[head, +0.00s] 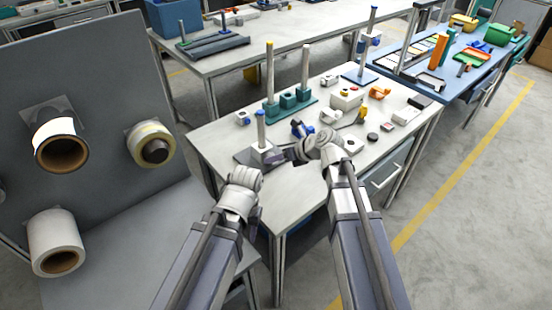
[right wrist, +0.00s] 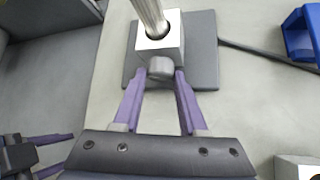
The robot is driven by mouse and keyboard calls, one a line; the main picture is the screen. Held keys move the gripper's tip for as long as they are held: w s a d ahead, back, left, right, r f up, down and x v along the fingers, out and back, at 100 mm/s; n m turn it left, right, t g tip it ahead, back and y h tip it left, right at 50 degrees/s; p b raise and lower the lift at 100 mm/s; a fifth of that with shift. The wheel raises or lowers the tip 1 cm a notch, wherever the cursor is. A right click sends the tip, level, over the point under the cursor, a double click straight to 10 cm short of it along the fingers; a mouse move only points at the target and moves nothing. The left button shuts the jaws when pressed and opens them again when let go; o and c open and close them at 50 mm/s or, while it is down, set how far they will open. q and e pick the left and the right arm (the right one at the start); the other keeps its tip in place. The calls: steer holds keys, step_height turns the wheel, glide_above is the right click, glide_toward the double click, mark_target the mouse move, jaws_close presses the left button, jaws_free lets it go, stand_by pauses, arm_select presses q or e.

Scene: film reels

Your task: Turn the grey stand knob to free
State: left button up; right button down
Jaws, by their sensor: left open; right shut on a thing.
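The grey stand has a pale block (head: 261,152) with an upright rod, blue-tipped, on a dark base plate near the table's left corner. In the right wrist view, the block (right wrist: 158,40) carries the grey stand knob (right wrist: 161,68) on its near face. My right gripper (head: 276,156) reaches the stand from the right. Its purple fingertips (right wrist: 160,75) are shut on the knob, one on each side. My left gripper (head: 245,179) is below the stand in the head view, apart from it. Its open, empty purple fingers show at the lower left of the right wrist view (right wrist: 58,153).
A teal stand (head: 290,102) with posts is behind. Several small parts and a beige box (head: 347,97) lie on the table's right side. A blue part (right wrist: 300,35) is right of the base plate. A grey panel with film reels (head: 56,243) stands at left.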

arm_select(q)
steer(key=shift+r, duration=0.15)
arm_select(e)
steer(key=shift+s, duration=0.1)
arm_select(q)
steer(key=shift+r+p, duration=0.2)
steer(key=shift+p, duration=0.1)
arm_select(e)
steer(key=shift+s+a+n+t+h, duration=0.1)
steer(key=shift+n+t+h, duration=0.2)
steer(key=shift+h, duration=0.2)
arm_select(q)
steer(key=shift+r, duration=0.1)
arm_select(e)
steer(key=shift+a+n+t+h, duration=0.1)
steer(key=shift+n+t+h, duration=0.2)
steer(key=shift+n+h, duration=0.15)
steer(key=shift+s+a+n+t+h, duration=0.1)
steer(key=shift+n+t+h, duration=0.35)
steer(key=shift+h, duration=0.3)
arm_select(q)
steer(key=shift+f, duration=0.3)
arm_select(e)
steer(key=shift+t+h, duration=0.4)
steer(key=shift+t, duration=0.15)
steer(key=shift+n, duration=0.3)
steer(key=shift+c, duration=2.2)
jaws_free()
